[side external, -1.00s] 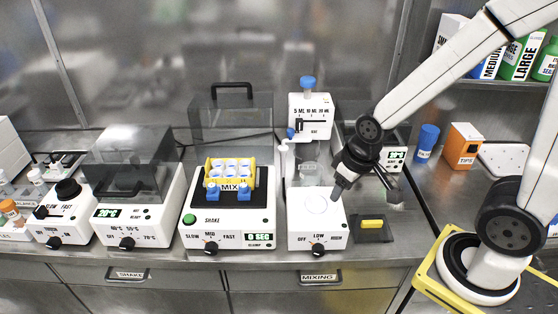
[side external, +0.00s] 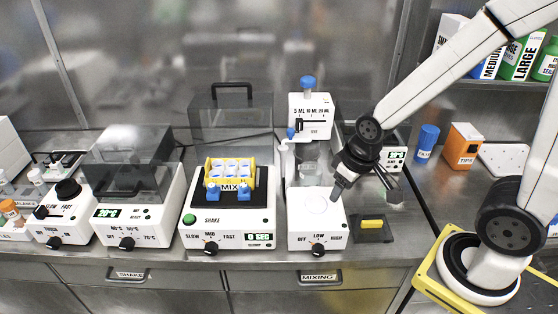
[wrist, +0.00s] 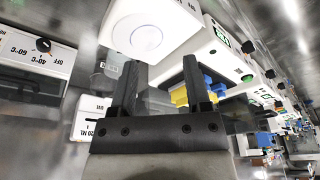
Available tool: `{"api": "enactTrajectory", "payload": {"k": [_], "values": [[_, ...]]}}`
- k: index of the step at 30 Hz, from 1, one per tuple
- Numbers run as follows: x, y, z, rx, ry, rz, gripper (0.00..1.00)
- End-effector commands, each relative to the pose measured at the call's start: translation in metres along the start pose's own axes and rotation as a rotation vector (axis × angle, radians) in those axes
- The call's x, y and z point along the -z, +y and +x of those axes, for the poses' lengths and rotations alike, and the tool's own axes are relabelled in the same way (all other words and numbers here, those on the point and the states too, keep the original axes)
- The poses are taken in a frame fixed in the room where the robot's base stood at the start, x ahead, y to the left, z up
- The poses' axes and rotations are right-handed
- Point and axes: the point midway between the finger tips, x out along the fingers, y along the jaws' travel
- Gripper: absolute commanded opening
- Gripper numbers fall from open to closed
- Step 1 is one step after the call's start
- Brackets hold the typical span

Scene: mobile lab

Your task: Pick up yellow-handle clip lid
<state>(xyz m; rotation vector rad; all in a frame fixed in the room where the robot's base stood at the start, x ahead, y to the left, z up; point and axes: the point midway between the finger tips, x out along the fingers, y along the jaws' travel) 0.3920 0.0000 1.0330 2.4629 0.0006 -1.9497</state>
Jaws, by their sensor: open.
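The clip lid is a dark, flat, see-through-looking plate (side external: 372,236) with a yellow handle (side external: 372,224) on top. It lies on the steel bench just right of the white stirrer in the side view. My gripper (side external: 364,190) is above and behind the lid, apart from it, with its fingers spread. In the wrist view my gripper (wrist: 161,64) is open with nothing between the fingertips. I cannot make out the lid in the wrist view.
The white stirrer (side external: 317,236) stands close to my left finger. The shaker (side external: 208,234) holds a yellow rack (side external: 245,178) with blue clips. A blue bottle (side external: 427,140) and orange box (side external: 463,146) stand to the right. Bench in front of the lid is clear.

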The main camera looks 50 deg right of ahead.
Motion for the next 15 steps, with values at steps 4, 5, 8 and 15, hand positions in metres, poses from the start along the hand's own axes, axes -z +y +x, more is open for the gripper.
{"api": "enactTrajectory", "payload": {"k": [4, 5, 8, 15], "values": [[0.0, 0.003, 0.002, -0.003, -0.005, -0.014, 0.62], [0.0, 0.005, 0.004, -0.004, -0.008, -0.022, 0.62], [0.0, 0.012, 0.009, -0.008, -0.021, -0.058, 0.62], [-0.006, 0.043, 0.033, -0.015, -0.078, -0.228, 0.62]]}}
